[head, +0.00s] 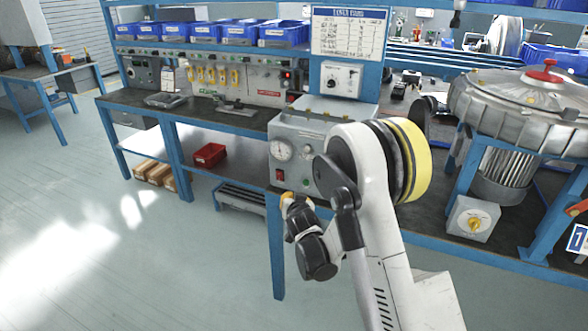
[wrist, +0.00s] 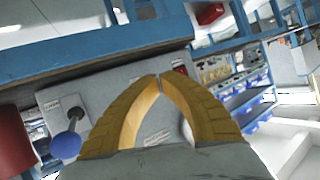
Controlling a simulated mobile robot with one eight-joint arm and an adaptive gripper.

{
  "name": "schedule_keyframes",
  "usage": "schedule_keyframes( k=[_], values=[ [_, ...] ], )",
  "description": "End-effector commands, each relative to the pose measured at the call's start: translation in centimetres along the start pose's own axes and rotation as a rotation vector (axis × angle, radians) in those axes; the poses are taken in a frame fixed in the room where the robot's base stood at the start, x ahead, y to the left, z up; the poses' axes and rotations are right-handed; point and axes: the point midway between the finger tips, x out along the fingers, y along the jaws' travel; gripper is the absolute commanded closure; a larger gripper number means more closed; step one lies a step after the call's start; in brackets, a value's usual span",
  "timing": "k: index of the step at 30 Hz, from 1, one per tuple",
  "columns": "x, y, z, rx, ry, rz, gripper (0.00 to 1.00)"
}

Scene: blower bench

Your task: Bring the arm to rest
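My arm rises from the lower right of the head view and bends at a joint with a yellow band. My gripper (head: 288,199) is at the end of the dark wrist, in front of the bench's blue front edge and just below the grey gauge box (head: 283,130). Only a little of its yellow fingers shows there. In the wrist view, the two yellow fingers of my gripper (wrist: 165,77) curve in until their tips meet. I see nothing held between them.
The blue-framed workbench (head: 277,245) stands close to my gripper. A large round metal housing (head: 515,100) sits on the right. A red bin (head: 209,154) is on the lower shelf. In the wrist view, a blue ball knob (wrist: 66,146) is near the left finger. Open floor lies left.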

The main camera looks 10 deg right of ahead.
Motion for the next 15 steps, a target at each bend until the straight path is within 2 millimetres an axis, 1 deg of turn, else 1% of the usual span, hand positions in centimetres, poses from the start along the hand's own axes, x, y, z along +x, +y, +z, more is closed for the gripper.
schedule_keyframes(
  k=[2, 5, 8, 10, 11, 12, 14, 15],
  values=[
    [-0.9, 0.1, -1.1, -0.005, -0.012, 0.006, 1.00],
    [-3.3, 0.3, -3.2, -0.020, -0.045, 0.020, 1.00],
    [-6.9, 0.8, -5.7, -0.041, -0.092, 0.035, 1.00],
    [-9.8, 1.2, -7.0, -0.059, -0.129, 0.044, 1.00],
    [-11.0, 1.4, -7.5, -0.065, -0.146, 0.048, 1.00],
    [-12.8, 1.7, -8.0, -0.075, -0.167, 0.051, 1.00],
    [-15.4, 2.1, -8.6, -0.089, -0.200, 0.054, 1.00],
    [-17.3, 2.4, -8.8, -0.100, -0.222, 0.055, 1.00]
  ],
)
